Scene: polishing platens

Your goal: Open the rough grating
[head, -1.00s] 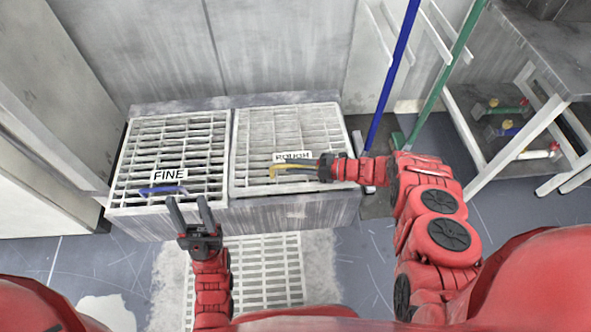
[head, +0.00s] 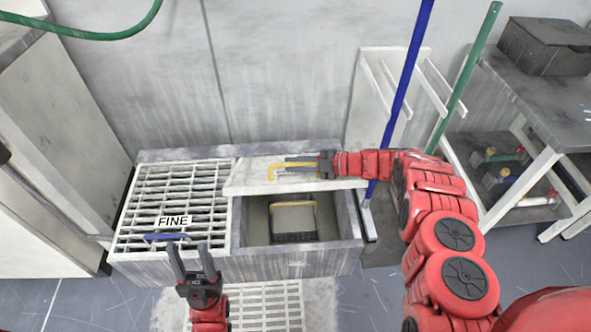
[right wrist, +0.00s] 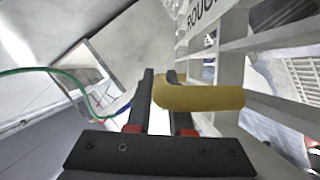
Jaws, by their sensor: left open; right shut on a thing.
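The rough grating (head: 243,180) is raised at its front edge, so the right compartment (head: 345,222) of the grey box shows open below it. Its "ROUGH" label (right wrist: 203,14) shows in the right wrist view. My right gripper (head: 297,165) is shut on the grating's yellow handle (head: 271,173); the handle also shows between the fingers in the right wrist view (right wrist: 205,97). My left gripper (head: 191,262) is open and empty, in front of the fine grating's blue handle (head: 167,237).
A grey block (head: 293,219) with a yellow handle sits inside the open compartment. The fine grating (head: 180,190) lies flat and closed on the left. A blue pole (head: 404,95) and a green pole (head: 468,75) stand to the right, by a workbench (head: 535,110).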

